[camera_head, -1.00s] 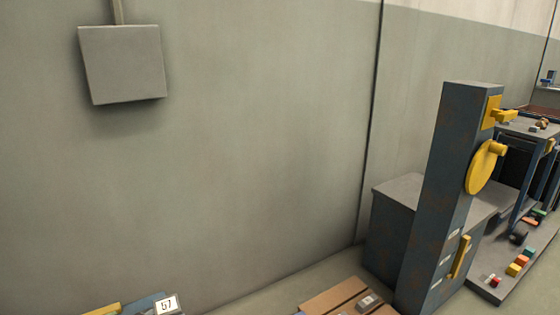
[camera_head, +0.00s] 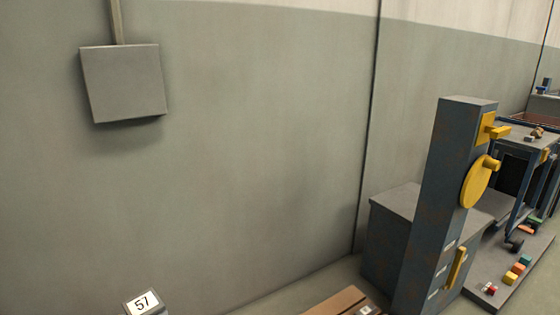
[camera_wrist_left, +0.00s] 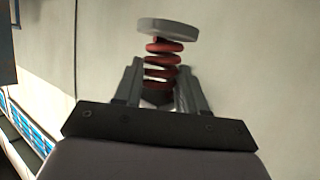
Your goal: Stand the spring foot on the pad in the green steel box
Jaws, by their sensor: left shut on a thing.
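My left gripper (camera_wrist_left: 160,92) shows in the left wrist view, shut on the spring foot. The spring foot has a red coil (camera_wrist_left: 162,62) and a round grey disc (camera_wrist_left: 168,29) at the end away from the gripper. Its lower end is hidden between the fingers. A pale wall lies behind it. Neither gripper shows in the head view. I see no green steel box or pad that I can make out in these frames.
In the head view a dark blue machine column (camera_head: 445,200) with yellow parts stands at the right, beside a grey cabinet (camera_head: 395,240). A grey wall box (camera_head: 124,84) hangs at the left.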

